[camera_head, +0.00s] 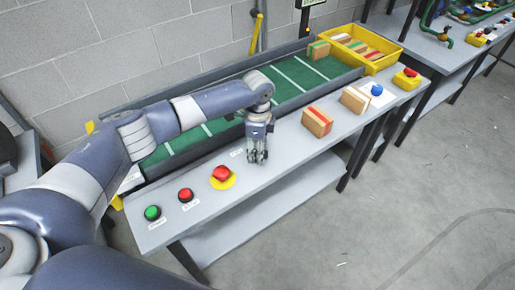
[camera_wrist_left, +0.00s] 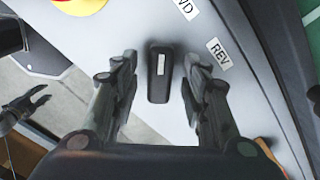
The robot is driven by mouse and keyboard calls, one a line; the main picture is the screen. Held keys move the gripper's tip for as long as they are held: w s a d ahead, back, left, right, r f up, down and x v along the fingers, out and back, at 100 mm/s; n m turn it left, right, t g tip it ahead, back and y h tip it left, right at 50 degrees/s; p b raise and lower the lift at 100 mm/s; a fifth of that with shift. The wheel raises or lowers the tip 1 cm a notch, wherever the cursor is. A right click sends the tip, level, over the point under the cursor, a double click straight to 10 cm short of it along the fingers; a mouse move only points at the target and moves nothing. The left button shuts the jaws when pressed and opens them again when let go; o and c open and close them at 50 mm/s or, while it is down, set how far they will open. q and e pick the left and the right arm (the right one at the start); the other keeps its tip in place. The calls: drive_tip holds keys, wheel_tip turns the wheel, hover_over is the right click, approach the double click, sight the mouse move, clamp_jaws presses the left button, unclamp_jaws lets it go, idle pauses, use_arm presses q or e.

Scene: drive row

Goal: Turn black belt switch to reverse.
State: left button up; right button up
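The black belt switch (camera_wrist_left: 158,88) is a slim dark knob with a white mark on its upper half. It stands lengthwise up and down in the left wrist view. A "REV." label (camera_wrist_left: 219,54) lies to its right, and a partly cut label ending in "WD" (camera_wrist_left: 186,8) lies above right. My left gripper (camera_wrist_left: 158,76) is open, with one finger on each side of the switch and a gap to both. In the head view my left gripper (camera_head: 257,156) points down at the bench and hides the switch. A dark claw-like shape (camera_wrist_left: 30,108) at the left wrist view's left may be my right gripper.
The grey bench (camera_head: 285,150) also holds a green button (camera_head: 152,212), a red button (camera_head: 186,195) and a red emergency stop (camera_head: 222,173) on yellow. Parcels (camera_head: 317,121) stand to the right. The green conveyor belt (camera_head: 275,82) runs behind, with a yellow crate (camera_head: 385,62) at its end.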

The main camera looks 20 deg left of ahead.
use_arm(q)
clamp_jaws()
drive_tip(key=shift+m, duration=0.4)
drive_tip(key=shift+r+m+p, duration=0.1)
drive_tip(key=shift+m+p, duration=0.5)
drive_tip(key=shift+m, duration=0.4)
drive_tip(key=m, duration=0.3)
drive_tip(key=shift+m+p, duration=0.35)
drive_tip(key=shift+m, duration=0.05)
drive_tip(key=m, duration=0.2)
drive_tip(key=shift+m, duration=0.3)
drive_tip(key=m, duration=0.3)
drive_tip(key=shift+m, duration=0.3)
drive_tip(key=m, duration=0.5)
